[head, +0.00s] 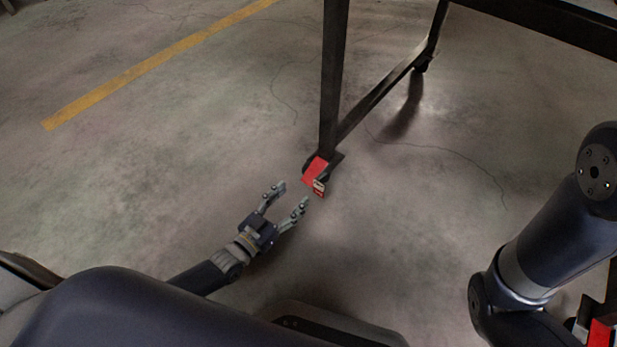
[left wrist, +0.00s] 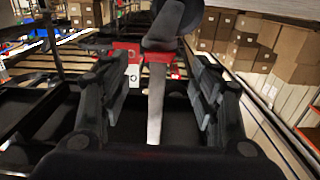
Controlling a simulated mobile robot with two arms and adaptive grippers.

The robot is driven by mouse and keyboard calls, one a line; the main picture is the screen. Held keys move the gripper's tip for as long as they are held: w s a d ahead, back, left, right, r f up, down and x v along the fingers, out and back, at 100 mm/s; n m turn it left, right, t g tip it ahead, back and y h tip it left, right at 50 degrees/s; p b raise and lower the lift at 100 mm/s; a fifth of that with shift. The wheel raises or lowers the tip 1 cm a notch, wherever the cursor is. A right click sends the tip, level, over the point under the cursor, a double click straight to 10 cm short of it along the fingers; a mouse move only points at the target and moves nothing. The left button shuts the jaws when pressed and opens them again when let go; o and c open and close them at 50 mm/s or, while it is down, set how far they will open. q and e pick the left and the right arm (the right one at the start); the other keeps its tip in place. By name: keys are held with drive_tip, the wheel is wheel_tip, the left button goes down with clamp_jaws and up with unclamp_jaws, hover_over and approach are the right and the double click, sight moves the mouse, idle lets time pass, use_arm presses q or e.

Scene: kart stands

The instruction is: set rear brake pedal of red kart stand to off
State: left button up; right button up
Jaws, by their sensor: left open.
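The stand's dark frame (head: 332,80) rises at the top centre of the head view, and a red brake pedal (head: 315,170) with a small label sits at the caster at the foot of its leg. My left gripper (head: 293,194) is open and empty, low over the floor just left of the pedal, its fingertips pointing at it and apart from it. In the left wrist view, red pedal parts (left wrist: 128,50) show ahead between the spread fingers (left wrist: 160,92). A grey upright strip partly covers them. I cannot tell the pedal's setting. My right gripper is out of view.
Another red pedal (head: 602,333) shows at the bottom right edge, partly cut off. A second caster (head: 421,66) stands farther back under the frame. The concrete floor left of the stand is clear, with a yellow line (head: 150,70). Cardboard boxes (left wrist: 245,45) show in the left wrist view.

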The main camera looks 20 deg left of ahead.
sight(309, 179)
use_arm(q)
drive_tip(key=b+x, duration=0.4)
drive_tip(key=x, duration=0.3)
drive_tip(key=shift+w+d+f, duration=0.1)
drive_tip(key=shift+w+f, duration=0.1)
drive_tip(key=shift+w, duration=0.05)
drive_tip(key=shift+w+d+r, duration=0.1)
drive_tip(key=shift+w+d, duration=0.1)
drive_tip(key=shift+w, duration=0.45)
clamp_jaws()
drive_tip(key=shift+r, duration=0.1)
